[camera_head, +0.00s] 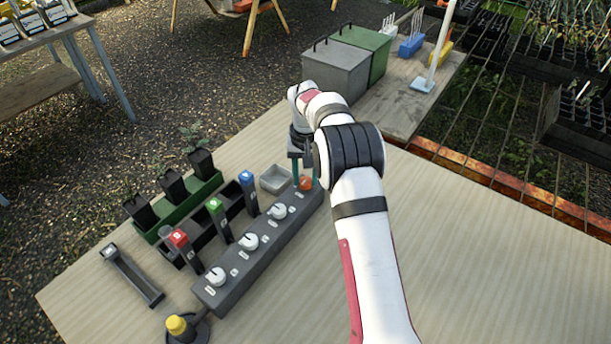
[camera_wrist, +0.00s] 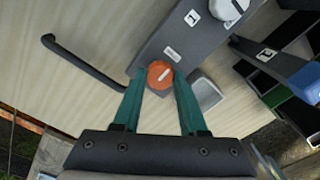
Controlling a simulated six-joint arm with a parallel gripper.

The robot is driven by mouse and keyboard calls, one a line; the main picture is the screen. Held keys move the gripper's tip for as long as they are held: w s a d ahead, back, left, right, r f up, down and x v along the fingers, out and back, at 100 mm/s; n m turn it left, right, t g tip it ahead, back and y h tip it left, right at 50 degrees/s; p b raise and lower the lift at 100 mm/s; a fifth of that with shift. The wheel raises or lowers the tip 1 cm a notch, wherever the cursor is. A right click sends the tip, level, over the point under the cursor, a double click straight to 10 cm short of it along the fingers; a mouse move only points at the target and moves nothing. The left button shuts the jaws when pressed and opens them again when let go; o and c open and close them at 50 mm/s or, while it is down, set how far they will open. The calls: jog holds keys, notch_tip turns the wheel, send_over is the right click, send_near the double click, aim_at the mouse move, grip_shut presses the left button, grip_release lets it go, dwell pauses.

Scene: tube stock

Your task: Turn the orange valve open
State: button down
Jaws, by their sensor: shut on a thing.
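The orange valve (camera_head: 306,184) is a round knob at the far end of a long dark grey panel (camera_head: 232,277). In the wrist view the orange valve (camera_wrist: 160,73) has a pale pointer mark lying at a slant. My gripper (camera_head: 305,180) points down over that end of the panel. Its two teal fingers sit on either side of the valve and are shut on it; in the wrist view my gripper (camera_wrist: 159,80) shows one finger on each side. Part of the valve is hidden by the fingers in the head view.
Several white dials (camera_head: 248,241) line the same panel. Red (camera_head: 179,238), green (camera_head: 214,205) and blue (camera_head: 246,177) topped posts stand beside it. A small grey tray (camera_head: 268,187) sits close left of the valve. A green planter (camera_head: 150,235) holds black pots.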

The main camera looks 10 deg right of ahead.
aim_at(305, 180)
dwell(0.3)
jog(key=shift+c, duration=2.2)
grip_release()
notch_tip(305, 180, up, 16)
jog(key=shift+f, duration=0.1)
